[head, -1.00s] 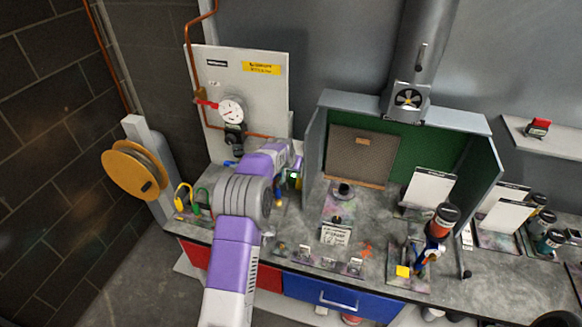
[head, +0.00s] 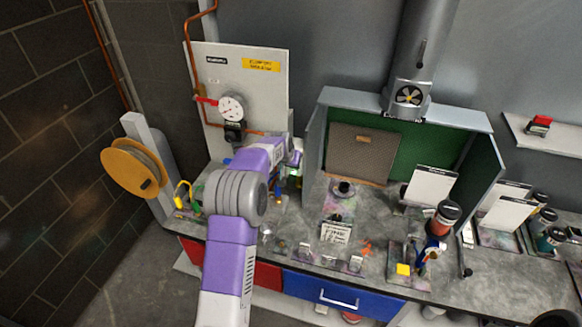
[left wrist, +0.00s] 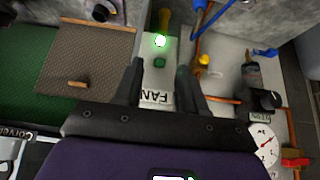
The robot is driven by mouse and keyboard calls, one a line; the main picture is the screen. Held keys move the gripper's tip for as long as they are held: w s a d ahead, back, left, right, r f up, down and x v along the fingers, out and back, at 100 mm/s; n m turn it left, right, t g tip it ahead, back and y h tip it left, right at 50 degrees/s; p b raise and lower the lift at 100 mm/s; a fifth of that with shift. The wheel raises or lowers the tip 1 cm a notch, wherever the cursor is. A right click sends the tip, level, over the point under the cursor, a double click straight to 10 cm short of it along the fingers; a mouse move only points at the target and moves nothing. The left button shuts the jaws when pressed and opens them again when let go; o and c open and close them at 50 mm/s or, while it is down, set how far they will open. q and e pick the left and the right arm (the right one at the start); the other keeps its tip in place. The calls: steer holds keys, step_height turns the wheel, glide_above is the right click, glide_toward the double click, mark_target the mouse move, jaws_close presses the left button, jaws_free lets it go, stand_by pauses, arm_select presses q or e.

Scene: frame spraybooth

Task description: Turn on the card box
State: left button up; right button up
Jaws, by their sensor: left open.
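A grey open-fronted booth (head: 440,114) with a green back and a brown mesh panel (head: 362,153) stands on the bench; I cannot tell whether it is the card box. The panel also shows in the left wrist view (left wrist: 74,45). A pale switch plate lettered FAN (left wrist: 153,88) is on the booth's side, with a bright green light (left wrist: 160,41) and a darker green button (left wrist: 159,62). My left gripper (left wrist: 160,70) is open and empty, fingers either side of the plate; contact cannot be told. My arm mostly hides it in the head view. My right gripper is not in view.
A pressure gauge (head: 231,107) and copper pipe are on the white board left of the booth. A duct with a fan (head: 409,97) rises above it. Paint jars (head: 446,216), cards and small tools crowd the bench right of my arm. An orange reel (head: 132,168) stands left.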

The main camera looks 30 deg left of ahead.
arm_select(q)
steer(key=v, duration=0.5)
steer(key=shift+b, duration=0.4)
steer(key=s+d+f+g+h, duration=0.1)
steer(key=s+d+f, duration=0.2)
steer(key=f, duration=0.4)
steer(key=s+d+f, duration=0.3)
steer(key=d+f, duration=0.2)
steer(key=f, duration=0.2)
steer(key=s+d+f+g+h, duration=0.1)
steer(key=s+d+f, duration=0.2)
steer(key=d+f, duration=0.2)
steer(key=shift+s+f+g+h, duration=0.15)
steer(key=shift+f, duration=0.6)
steer(key=shift+s+f+g+h, duration=0.15)
steer(key=shift+f, duration=0.6)
steer(key=s+d+f+g+h, duration=0.1)
steer(key=s+d+f, duration=0.2)
steer(key=s+d, duration=0.35)
steer(key=s+d+f+g+h, duration=0.1)
steer(key=s+d+f, duration=0.25)
steer(key=s, duration=0.65)
steer(key=s+d+f+g+h, duration=0.1)
steer(key=s+d+f, duration=0.2)
steer(key=s+d, duration=0.4)
step_height(320, 180, down, 17)
steer(key=s+b, duration=0.2)
steer(key=b, duration=1.5)
steer(key=shift+a, duration=0.3)
